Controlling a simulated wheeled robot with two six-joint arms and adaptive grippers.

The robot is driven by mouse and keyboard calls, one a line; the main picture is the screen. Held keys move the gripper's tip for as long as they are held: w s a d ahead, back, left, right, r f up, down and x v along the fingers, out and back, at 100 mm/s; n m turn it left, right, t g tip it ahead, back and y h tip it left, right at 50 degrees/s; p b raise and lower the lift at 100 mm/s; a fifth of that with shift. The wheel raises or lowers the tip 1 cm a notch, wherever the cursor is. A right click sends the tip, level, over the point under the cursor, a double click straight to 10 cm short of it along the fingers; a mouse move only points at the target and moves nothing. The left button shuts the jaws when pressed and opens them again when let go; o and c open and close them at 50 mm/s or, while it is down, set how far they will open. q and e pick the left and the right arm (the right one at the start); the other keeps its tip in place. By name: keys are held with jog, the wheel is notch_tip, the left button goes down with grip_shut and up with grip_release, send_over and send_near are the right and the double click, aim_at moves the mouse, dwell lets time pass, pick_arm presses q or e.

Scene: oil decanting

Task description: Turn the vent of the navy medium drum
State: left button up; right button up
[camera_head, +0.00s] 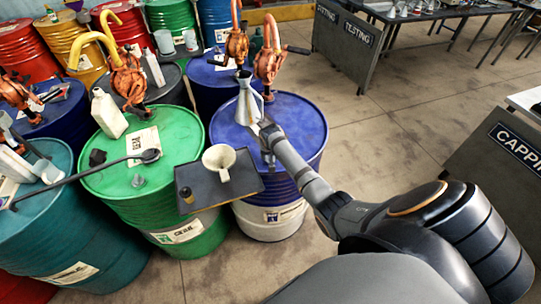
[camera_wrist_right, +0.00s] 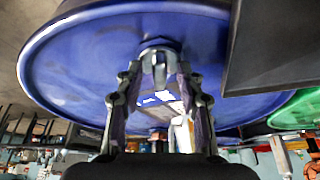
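The navy medium drum (camera_head: 303,128) has a blue top and a white lower band, and stands at the centre of the head view. Its blue lid (camera_wrist_right: 75,60) fills much of the right wrist view. My right gripper (camera_head: 266,128) reaches over the lid from the lower right. In the wrist view its two fingers (camera_wrist_right: 158,76) are spread apart. A dark round vent fitting (camera_wrist_right: 158,46) on the lid lies at the fingertips, between them; I cannot tell whether they touch it. In the head view the gripper hides the vent. My left gripper is in neither view.

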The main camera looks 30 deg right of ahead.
jog(key=v, duration=1.2)
jog(key=shift+w, duration=0.1)
